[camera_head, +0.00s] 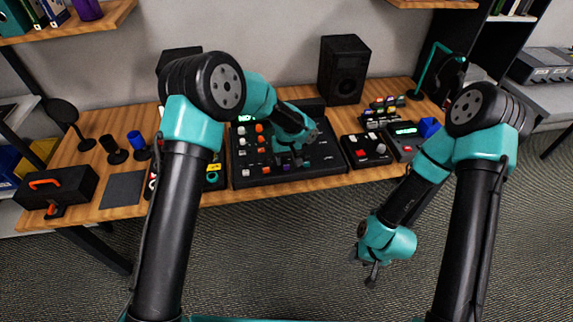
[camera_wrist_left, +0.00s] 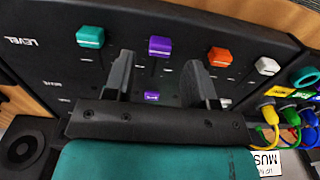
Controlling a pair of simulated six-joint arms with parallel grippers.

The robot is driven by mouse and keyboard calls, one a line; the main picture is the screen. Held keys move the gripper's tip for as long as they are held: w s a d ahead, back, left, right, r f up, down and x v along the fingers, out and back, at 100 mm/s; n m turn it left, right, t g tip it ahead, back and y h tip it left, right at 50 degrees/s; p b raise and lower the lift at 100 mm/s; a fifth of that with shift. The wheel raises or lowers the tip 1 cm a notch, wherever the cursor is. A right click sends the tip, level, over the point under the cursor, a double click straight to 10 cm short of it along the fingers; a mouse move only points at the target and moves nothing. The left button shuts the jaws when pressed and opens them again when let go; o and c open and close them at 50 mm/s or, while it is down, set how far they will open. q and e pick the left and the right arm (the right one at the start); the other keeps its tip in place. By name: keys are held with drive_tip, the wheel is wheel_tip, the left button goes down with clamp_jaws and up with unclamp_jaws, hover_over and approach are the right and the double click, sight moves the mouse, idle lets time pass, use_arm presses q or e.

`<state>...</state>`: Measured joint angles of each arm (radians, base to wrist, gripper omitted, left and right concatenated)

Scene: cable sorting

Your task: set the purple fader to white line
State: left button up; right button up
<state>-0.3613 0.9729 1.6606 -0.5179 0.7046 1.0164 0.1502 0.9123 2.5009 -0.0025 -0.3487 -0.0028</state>
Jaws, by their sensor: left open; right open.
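The purple fader (camera_wrist_left: 160,46) sits on a black mixer panel, between a teal fader (camera_wrist_left: 90,37) and an orange fader (camera_wrist_left: 220,57). Small pale marks show beside its slot; I cannot tell which is the white line. My left gripper (camera_wrist_left: 158,78) is open above the panel. Its fingers straddle the purple fader's slot in the picture, and the cap appears beyond the fingertips, not held. In the head view my left gripper (camera_head: 289,160) hangs over the mixer (camera_head: 325,158) and hides part of it. My right gripper (camera_head: 372,273) is open and empty, over the floor in front of the table.
A white fader (camera_wrist_left: 267,66) and a lower purple cap (camera_wrist_left: 152,96) are nearby on the panel. Coloured plugs with cables (camera_wrist_left: 285,112) stand at the panel's right in the wrist view.

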sight(286, 165)
use_arm(q)
drive_tip(key=shift+f, duration=1.75)
clamp_jaws()
